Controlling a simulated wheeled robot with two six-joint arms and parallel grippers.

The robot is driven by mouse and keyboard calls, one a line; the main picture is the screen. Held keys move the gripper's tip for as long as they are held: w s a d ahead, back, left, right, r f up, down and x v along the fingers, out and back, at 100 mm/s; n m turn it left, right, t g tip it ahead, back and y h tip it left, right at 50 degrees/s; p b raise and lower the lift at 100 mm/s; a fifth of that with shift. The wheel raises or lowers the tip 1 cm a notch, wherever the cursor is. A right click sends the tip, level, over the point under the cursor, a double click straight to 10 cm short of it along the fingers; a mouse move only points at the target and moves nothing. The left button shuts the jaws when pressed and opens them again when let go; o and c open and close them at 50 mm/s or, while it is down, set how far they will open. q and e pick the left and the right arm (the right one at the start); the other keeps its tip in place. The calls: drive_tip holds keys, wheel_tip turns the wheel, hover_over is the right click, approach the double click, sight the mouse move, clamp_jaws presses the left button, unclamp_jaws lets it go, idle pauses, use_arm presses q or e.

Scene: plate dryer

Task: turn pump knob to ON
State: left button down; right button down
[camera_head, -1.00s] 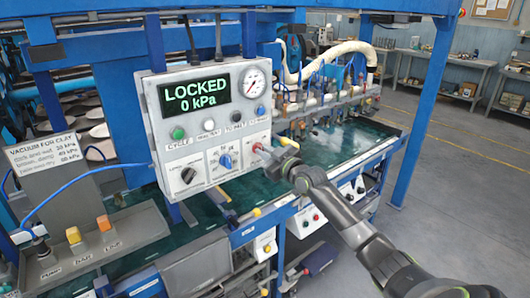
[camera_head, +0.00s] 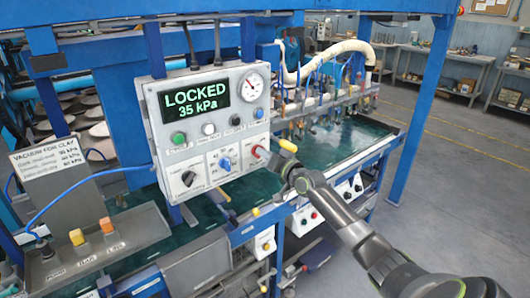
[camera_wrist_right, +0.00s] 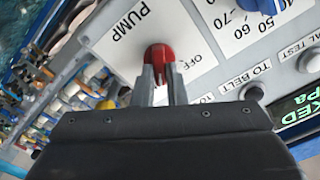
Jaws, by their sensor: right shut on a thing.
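The red pump knob (camera_head: 258,151) is at the lower right of the white control panel (camera_head: 150,120). It also shows in the right wrist view (camera_wrist_right: 160,52), beside the printed words PUMP and OFF. My right gripper (camera_head: 270,155) reaches in from the right, and in the right wrist view its two fingers (camera_wrist_right: 160,80) are closed around the red knob. The fingers hide part of the knob and of its lettering. The display (camera_head: 194,101) reads LOCKED, 35 kPa. My left gripper is not in view.
A blue dial (camera_head: 225,163) and a black knob (camera_head: 188,178) sit left of the pump knob. A round gauge (camera_head: 250,86) and several push buttons are above. A blue hose (camera_head: 95,172) runs left of the panel. The floor at right is clear.

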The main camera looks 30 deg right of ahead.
drive_tip(key=shift+f+m+p, duration=0.1)
drive_tip(key=shift+m+p, duration=0.2)
drive_tip(key=shift+m, duration=0.8)
drive_tip(key=c, duration=1.5)
unclamp_jaws()
drive_tip(key=shift+o, duration=0.2)
drive_tip(key=s+d+p, duration=0.1)
drive_tip(key=s+p, duration=0.6)
drive_tip(key=s, duration=1)
drive_tip(key=shift+s+d, duration=0.2)
drive_tip(key=shift+d, duration=0.05)
